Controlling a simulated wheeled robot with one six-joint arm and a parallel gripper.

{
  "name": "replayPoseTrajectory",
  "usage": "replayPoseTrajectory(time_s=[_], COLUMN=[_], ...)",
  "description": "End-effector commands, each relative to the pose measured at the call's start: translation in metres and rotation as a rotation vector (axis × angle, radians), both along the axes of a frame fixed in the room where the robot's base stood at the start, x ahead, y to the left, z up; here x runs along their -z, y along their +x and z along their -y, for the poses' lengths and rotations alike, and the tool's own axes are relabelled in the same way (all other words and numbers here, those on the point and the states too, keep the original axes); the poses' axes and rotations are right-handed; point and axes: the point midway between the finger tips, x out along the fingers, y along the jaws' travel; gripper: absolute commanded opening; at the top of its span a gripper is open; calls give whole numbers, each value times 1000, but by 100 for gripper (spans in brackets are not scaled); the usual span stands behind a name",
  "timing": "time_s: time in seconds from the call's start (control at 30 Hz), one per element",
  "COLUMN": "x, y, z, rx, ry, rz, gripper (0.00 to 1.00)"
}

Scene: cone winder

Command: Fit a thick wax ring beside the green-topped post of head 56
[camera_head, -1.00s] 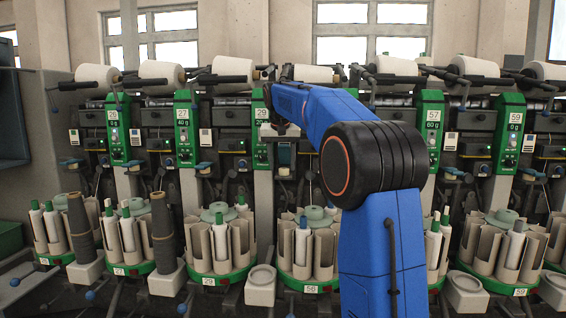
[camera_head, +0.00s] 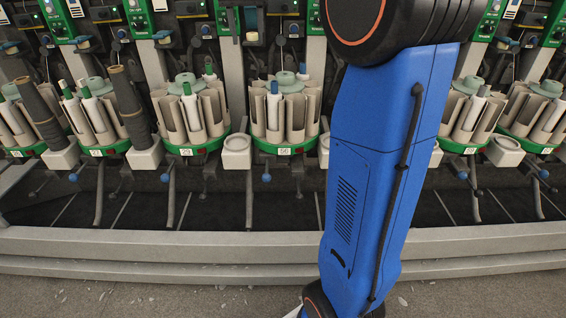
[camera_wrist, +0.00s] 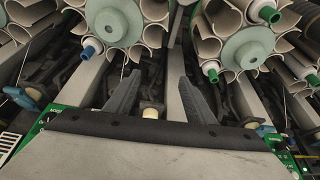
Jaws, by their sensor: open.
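My gripper (camera_wrist: 160,78) is open in the wrist view, its two dark fingers apart with nothing held between them. A small cream cylinder (camera_wrist: 150,113) shows between the fingers, farther off; I cannot tell whether it is a wax ring. In the head view, the magazine (camera_head: 284,151) whose plate seems to read 56 holds a blue-tipped tube (camera_head: 275,88). A magazine with a blue-tipped tube (camera_wrist: 90,47) also shows at upper left in the wrist view. I cannot make out the green-topped post. My blue arm hides part of the head view, and the gripper is outside it.
Neighbouring magazines stand close on both sides, one with green-tipped tubes (camera_head: 187,90). Dark yarn cones (camera_head: 131,107) stand at left. A pale square holder (camera_head: 237,152) stands beside the magazine.

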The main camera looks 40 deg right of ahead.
Motion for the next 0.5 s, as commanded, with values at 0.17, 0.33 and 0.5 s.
replayPoseTrajectory(time_s=[0.17,0.33,0.5], x=[18,46,81], y=[-63,-123,-183], z=[-30,-56,-78], rx=[-90,-178,-263], ry=[0,1,0], rz=[1,2,4], gripper=[50,50,50])
